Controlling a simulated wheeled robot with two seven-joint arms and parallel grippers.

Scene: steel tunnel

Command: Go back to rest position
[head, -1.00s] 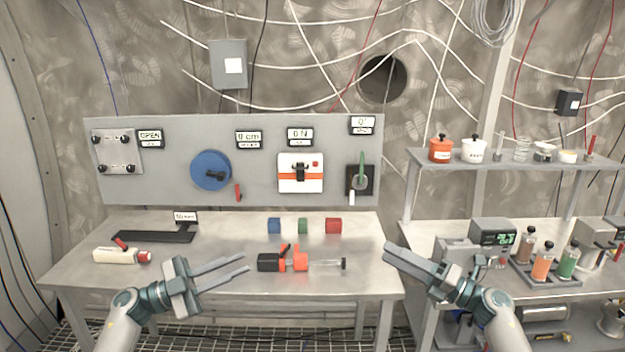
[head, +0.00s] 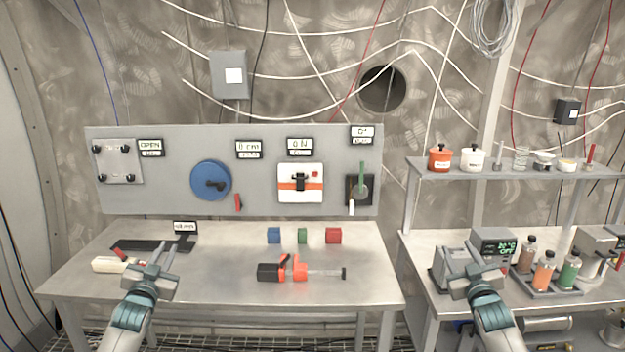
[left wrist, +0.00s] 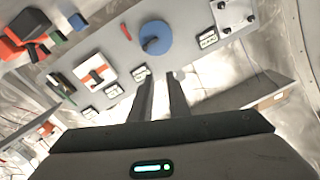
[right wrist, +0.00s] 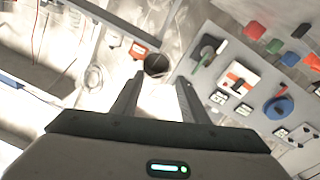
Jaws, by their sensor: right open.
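My left gripper (head: 162,252) is over the left part of the steel workbench (head: 215,285), near the white and red hand tool (head: 112,265). Its fingers also show in the left wrist view (left wrist: 162,92). They are apart, with nothing between them. My right gripper (head: 466,262) is in front of the right-hand bench, before the grey device with a green display (head: 494,243). Its fingers in the right wrist view (right wrist: 158,95) are wide apart and empty. Both grippers point away from me.
A control panel (head: 260,200) with a blue wheel (head: 211,181) stands behind the workbench. A blue block (head: 274,235), a green block (head: 302,236), a red block (head: 333,236) and a black and orange tool (head: 285,270) lie on it. Bottles (head: 544,271) stand at the right.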

